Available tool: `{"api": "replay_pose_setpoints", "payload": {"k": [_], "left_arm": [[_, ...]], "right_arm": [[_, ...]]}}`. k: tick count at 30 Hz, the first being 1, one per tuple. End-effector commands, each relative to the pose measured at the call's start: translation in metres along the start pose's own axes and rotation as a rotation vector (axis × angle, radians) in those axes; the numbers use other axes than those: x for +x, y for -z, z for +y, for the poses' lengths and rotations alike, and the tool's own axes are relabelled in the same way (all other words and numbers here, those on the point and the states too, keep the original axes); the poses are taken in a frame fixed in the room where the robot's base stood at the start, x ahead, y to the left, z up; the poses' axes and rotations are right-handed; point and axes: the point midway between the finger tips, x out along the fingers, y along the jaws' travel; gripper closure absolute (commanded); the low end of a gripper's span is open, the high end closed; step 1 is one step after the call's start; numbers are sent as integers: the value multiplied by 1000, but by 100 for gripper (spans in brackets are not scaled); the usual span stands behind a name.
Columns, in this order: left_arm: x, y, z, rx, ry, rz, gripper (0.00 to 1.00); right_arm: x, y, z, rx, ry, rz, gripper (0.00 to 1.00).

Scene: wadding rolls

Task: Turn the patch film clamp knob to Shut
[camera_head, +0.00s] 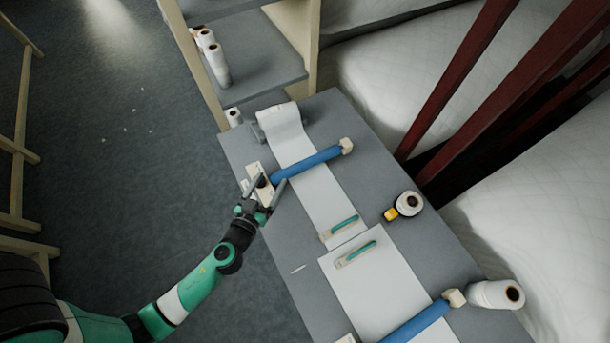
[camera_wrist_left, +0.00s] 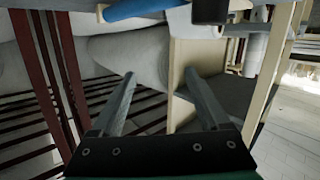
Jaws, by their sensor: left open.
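The clamp is a blue roller bar (camera_head: 307,164) lying across a white film strip (camera_head: 325,202) on the grey table, with a cream block (camera_head: 347,146) at its far end. At its near end, by the table's left edge, is a pale plate (camera_head: 253,170) with a small dark part that may be the knob, partly hidden by my fingers. My left gripper (camera_head: 267,185) is open around or just beside that end; I cannot tell which. In the left wrist view its fingers (camera_wrist_left: 160,76) are apart with nothing between them, and the blue bar (camera_wrist_left: 135,9) shows above.
A second blue bar (camera_head: 418,321) crosses a white sheet nearer the front. Two teal-handled tools (camera_head: 345,224) (camera_head: 357,252), a yellow tape (camera_head: 390,214) and white rolls (camera_head: 409,203) lie on the table (camera_head: 395,245). Shelves (camera_head: 258,55) stand behind; open floor lies left.

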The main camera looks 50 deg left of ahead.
Motion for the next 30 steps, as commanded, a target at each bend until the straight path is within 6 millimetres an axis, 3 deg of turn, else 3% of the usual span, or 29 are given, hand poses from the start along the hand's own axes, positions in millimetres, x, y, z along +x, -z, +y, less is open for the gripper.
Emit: {"api": "replay_pose_setpoints", "payload": {"k": [1, 4, 6, 11, 17, 24, 30], "left_arm": [[-31, -8, -20, 42, 31, -85, 21], [-72, -29, -45, 74, 68, -184, 21], [-81, -33, -52, 79, 79, -206, 21], [-78, -35, -52, 76, 83, -201, 21], [-57, -37, -54, 73, 87, -198, 21], [-3, -48, -59, 73, 85, -196, 21], [28, -56, -61, 75, 82, -198, 21]], "right_arm": [[22, 20, 0, 1, 1, 0, 100], [35, 32, -1, 2, 1, 0, 100], [37, 34, -1, 2, 2, 0, 100], [35, 32, -1, 2, 2, -1, 100], [39, 35, 0, 1, 1, -1, 100], [38, 35, 0, 1, 1, -1, 100], [35, 32, 0, 1, 1, -1, 100]]}}
